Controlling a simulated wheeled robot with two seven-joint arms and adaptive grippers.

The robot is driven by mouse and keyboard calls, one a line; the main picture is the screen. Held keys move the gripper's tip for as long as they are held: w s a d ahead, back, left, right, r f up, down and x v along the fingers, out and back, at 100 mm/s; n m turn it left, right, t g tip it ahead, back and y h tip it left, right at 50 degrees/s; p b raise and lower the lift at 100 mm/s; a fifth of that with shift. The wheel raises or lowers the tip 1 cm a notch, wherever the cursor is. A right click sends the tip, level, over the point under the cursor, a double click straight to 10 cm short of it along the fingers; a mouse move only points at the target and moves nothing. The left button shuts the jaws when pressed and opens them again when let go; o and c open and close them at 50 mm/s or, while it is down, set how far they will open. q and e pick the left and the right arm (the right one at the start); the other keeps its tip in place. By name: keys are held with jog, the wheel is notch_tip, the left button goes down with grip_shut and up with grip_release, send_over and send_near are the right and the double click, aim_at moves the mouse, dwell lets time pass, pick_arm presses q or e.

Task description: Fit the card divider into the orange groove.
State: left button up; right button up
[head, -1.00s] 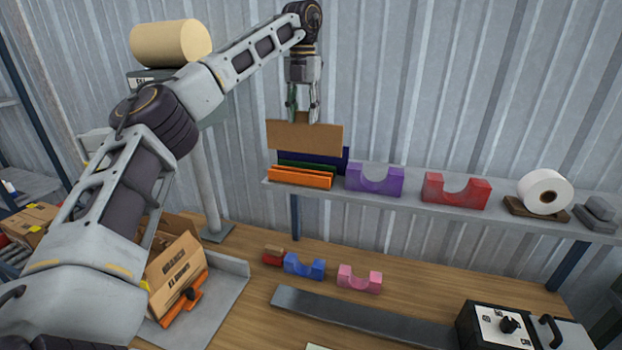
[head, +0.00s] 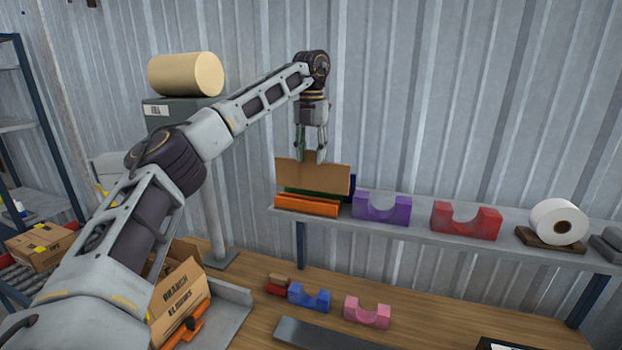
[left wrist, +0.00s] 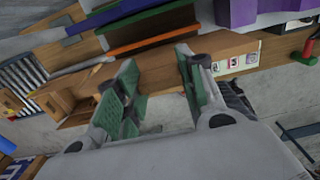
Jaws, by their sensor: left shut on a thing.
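The brown card divider (head: 312,178) hangs upright from my left gripper (head: 312,156), which is shut on its top edge. The card is a flat panel above the orange groove (head: 306,206) at the left end of the wall shelf. A strip of green shows below the card's lower edge, above the orange. I cannot tell whether that edge has entered the groove. In the left wrist view the card (left wrist: 155,78) is a brown band by the green-padded fingers (left wrist: 158,88), with the orange groove (left wrist: 150,42) beyond it. My right gripper is out of view.
On the shelf (head: 420,225), a purple cradle (head: 381,208), a red cradle (head: 466,218) and a white roll (head: 559,222) stand right of the groove. Blue (head: 310,297) and pink (head: 367,312) cradles sit on the bench below. The corrugated wall is close behind.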

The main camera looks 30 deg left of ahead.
aim_at(311, 174)
pick_arm(q)
jog(key=shift+f, duration=1.35)
jog(key=shift+f+p, duration=0.55)
jog(key=shift+f, duration=1.35)
jog(key=o, duration=0.8)
jog(key=shift+f, duration=0.1)
jog(key=shift+o, duration=0.2)
jog(key=shift+r, duration=0.2)
jog(key=shift+r, duration=5.95)
